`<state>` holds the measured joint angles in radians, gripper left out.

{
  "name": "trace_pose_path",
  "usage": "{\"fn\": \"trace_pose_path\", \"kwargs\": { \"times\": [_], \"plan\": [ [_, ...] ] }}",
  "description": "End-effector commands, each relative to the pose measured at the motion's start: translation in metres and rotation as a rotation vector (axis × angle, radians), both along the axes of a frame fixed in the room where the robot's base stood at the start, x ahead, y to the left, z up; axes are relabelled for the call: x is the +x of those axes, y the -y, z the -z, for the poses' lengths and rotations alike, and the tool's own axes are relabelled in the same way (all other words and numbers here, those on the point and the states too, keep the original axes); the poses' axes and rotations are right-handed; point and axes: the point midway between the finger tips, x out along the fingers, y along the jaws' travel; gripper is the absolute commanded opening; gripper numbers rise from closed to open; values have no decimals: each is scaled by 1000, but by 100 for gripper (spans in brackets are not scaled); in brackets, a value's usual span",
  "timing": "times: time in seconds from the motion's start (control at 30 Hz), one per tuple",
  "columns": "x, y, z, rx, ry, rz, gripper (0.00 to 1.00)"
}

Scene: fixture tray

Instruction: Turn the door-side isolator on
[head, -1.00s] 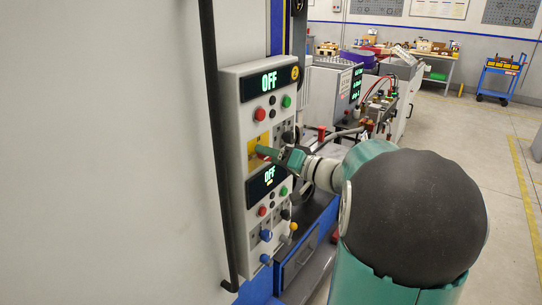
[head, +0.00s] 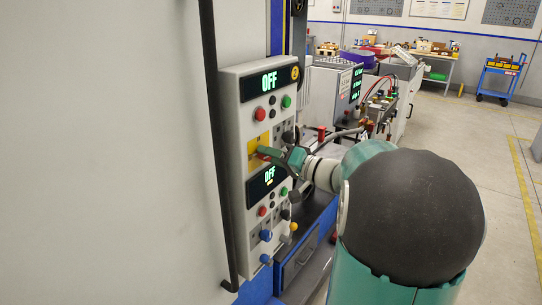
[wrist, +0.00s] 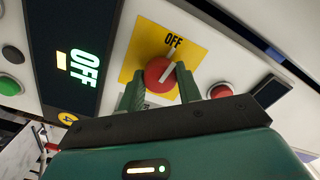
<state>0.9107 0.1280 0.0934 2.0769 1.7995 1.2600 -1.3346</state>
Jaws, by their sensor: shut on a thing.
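The isolator is a red rotary knob (wrist: 160,71) on a yellow plate (wrist: 142,42) marked OFF. A white mark on the knob points up and right, roughly towards the OFF lettering. My gripper (wrist: 161,76) has one green finger on each side of the knob and is shut on it. In the head view the yellow plate (head: 256,140) sits midway up a grey control panel (head: 240,190). My gripper (head: 268,153) reaches it from the right and hides most of the knob. I cannot tell from any label which isolator is door-side.
An upper display (head: 266,82) and a lower display (head: 268,178) both read OFF. Red and green buttons (head: 260,114) and several small knobs lie close above and below. A black vertical bar (head: 217,150) runs left of the panel. Open floor (head: 500,200) lies to the right.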

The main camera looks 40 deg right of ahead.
Motion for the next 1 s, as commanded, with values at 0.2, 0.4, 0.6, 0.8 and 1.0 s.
{"fn": "trace_pose_path", "kwargs": {
  "times": [0.2,0.4,0.6,0.8,1.0],
  "plan": [
    [1,-1,0,158,-54,-3,11],
    [1,-1,0,335,-117,-2,11],
    [1,-1,0,515,-179,-2,11],
    [1,-1,1,695,-241,-3,11],
    [1,-2,1,873,-304,-3,11]
  ]
}}
